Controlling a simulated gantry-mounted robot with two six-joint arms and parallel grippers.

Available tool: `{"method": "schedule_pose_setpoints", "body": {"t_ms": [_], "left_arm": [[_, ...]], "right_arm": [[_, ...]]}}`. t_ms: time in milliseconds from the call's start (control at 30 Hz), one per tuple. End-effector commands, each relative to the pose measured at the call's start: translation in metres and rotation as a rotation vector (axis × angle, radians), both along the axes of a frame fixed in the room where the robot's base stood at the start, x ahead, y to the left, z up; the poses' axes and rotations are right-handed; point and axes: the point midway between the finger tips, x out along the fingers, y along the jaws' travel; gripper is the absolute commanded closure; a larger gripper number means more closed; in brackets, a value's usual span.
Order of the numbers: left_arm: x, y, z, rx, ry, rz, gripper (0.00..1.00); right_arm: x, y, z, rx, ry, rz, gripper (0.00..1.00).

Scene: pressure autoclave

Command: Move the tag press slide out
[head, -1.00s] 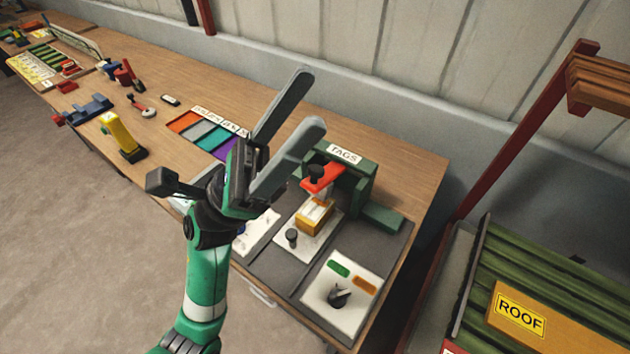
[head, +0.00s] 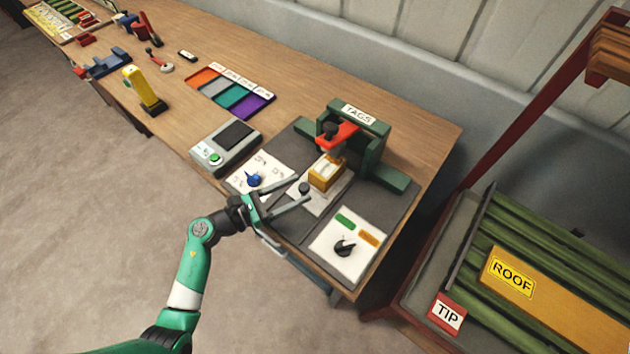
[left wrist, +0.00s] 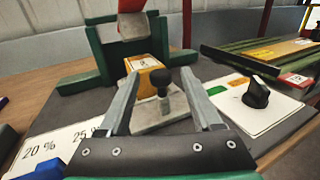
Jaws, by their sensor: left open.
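The tag press (head: 368,135) is a dark green frame labelled TAGS with a red head (head: 338,135) and black knob on top. Its slide (head: 328,190) is a pale plate bearing a yellow block (head: 325,174), which sits close in front of the frame. A dark round slide knob (head: 304,187) stands at the plate's near end. My left gripper (head: 302,188) is open, with its fingers on either side of this knob. In the left wrist view the slide knob (left wrist: 160,78) stands between the spread fingers, with gaps visible on both sides.
Right of the slide is a white panel (head: 352,258) with a black dial and green and orange marks. Left are a panel with a blue dial (head: 254,180) and a grey scale-like device (head: 226,146). The table's front edge is close below my gripper.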

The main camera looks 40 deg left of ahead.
Motion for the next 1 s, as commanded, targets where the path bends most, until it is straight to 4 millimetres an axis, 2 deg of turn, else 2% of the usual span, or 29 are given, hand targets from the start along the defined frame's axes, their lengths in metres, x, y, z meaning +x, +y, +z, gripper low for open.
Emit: {"method": "schedule_pose_setpoints", "body": {"t_ms": [100, 300, 633, 900, 1000], "left_arm": [[0.026, -0.010, -0.001, 0.002, -0.002, -0.006, 0.34], [0.052, -0.018, -0.001, 0.001, 0.000, -0.002, 0.34], [0.057, -0.019, 0.000, 0.000, 0.000, 0.000, 0.36], [0.057, -0.019, 0.000, 0.000, 0.000, 0.000, 0.85], [0.056, -0.019, 0.000, 0.000, 0.000, 0.000, 1.00]], "right_arm": [[0.000, 0.000, -0.006, 0.000, 0.000, 0.000, 0.50], [0.000, 0.000, -0.010, 0.000, 0.000, 0.000, 0.50], [0.000, 0.000, -0.009, 0.000, 0.000, 0.000, 0.50], [0.000, 0.000, -0.010, 0.000, 0.000, 0.000, 0.50], [0.000, 0.000, -0.010, 0.000, 0.000, 0.000, 0.50]]}}
